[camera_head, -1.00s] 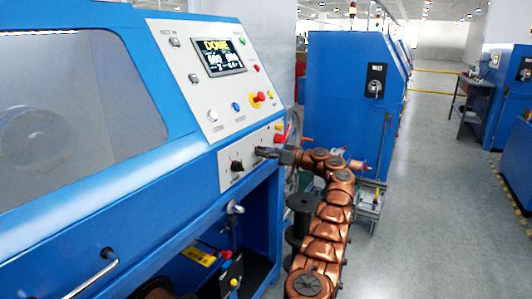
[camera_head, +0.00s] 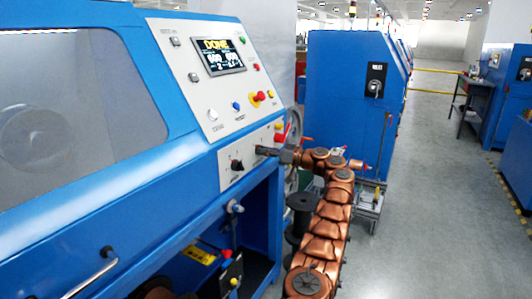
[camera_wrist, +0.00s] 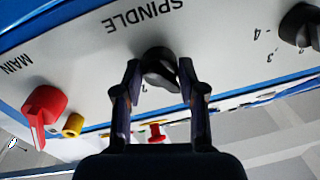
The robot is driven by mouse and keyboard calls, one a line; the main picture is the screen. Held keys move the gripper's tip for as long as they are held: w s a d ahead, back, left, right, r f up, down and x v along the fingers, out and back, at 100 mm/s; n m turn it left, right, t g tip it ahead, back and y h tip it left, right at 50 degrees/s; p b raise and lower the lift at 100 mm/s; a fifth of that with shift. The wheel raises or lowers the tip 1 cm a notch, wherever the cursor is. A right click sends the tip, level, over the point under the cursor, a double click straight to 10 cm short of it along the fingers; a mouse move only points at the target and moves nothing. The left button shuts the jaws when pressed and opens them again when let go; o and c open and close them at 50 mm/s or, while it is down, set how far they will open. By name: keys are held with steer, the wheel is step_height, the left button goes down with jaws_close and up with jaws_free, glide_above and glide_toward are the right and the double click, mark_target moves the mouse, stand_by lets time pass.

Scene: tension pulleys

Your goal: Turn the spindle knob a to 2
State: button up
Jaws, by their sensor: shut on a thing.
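The spindle knob (camera_wrist: 160,62) is black and round with a grip bar. It sits on the white panel under the SPINDLE label, which appears upside down in the wrist view. My gripper (camera_wrist: 160,76) has one finger on each side of the knob and is shut on it. A digit beside the knob is partly hidden, so I cannot read its setting for sure. In the head view my gripper (camera_head: 277,153) reaches the lower control panel from the right and covers most of the knob.
A second black knob (camera_wrist: 298,25) with numbers stands beside it; it also shows in the head view (camera_head: 237,165). A red MAIN switch (camera_wrist: 43,108) and a yellow part (camera_wrist: 73,125) are on the other side. The display (camera_head: 223,56) reads DONE. A black spool (camera_head: 300,202) stands by my arm.

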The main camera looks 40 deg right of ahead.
steer(key=m+p, duration=0.1)
steer(key=m, duration=0.6)
steer(key=m+t+p, duration=0.1)
steer(key=m+p, duration=0.1)
steer(key=m, duration=0.6)
steer(key=shift+a+h+p, duration=0.1)
steer(key=shift+h+p, duration=0.2)
steer(key=shift+o, duration=0.2)
steer(key=shift+m+p, duration=0.35)
steer(key=shift+m, duration=1.15)
steer(key=shift+f+h, duration=0.15)
steer(key=shift+h, duration=0.15)
steer(key=o, duration=1.1)
steer(key=shift+c, duration=0.2)
steer(key=shift+o, duration=0.2)
